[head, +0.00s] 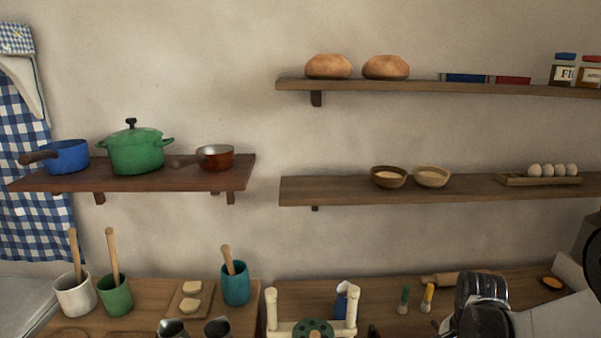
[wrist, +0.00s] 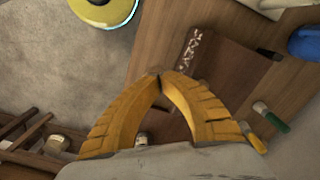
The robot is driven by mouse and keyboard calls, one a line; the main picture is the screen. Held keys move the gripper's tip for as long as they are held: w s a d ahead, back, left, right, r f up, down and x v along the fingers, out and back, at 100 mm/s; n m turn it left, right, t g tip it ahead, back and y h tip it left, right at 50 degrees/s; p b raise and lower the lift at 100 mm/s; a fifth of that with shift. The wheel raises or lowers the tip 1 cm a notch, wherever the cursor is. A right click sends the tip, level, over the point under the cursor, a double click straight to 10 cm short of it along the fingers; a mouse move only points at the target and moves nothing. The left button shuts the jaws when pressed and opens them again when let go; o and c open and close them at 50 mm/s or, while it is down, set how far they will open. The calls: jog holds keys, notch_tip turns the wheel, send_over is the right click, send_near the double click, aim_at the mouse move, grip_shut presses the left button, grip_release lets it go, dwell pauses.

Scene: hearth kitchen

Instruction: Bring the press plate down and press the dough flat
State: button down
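The press (head: 285,327) stands at the bottom edge of the head view, with two cream posts and a cream crossbar. A green round part (head: 313,327) with a tan centre sits between the posts. The lower press is cut off, and I cannot make out the press plate or the dough under it. My gripper (wrist: 159,76) shows in the wrist view as two yellow fingers whose tips meet, with nothing between them. It is over the wooden counter (wrist: 152,38), beside a dark brown board or box. I cannot see the press clearly in the wrist view.
Green and yellow-handled brushes (head: 427,298) stand right of the press, near a rolling pin (head: 446,278). A blue-and-white item (head: 341,300) is behind it. Left are a teal crock (head: 235,288) and a board with pale pieces (head: 175,306). Shelves hang above.

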notch_tip(320, 180, down, 6)
jog(key=s+b, duration=0.2)
jog(key=b, duration=0.4)
dwell(4.8)
dwell(0.7)
notch_tip(320, 180, up, 8)
jog(key=p, duration=0.6)
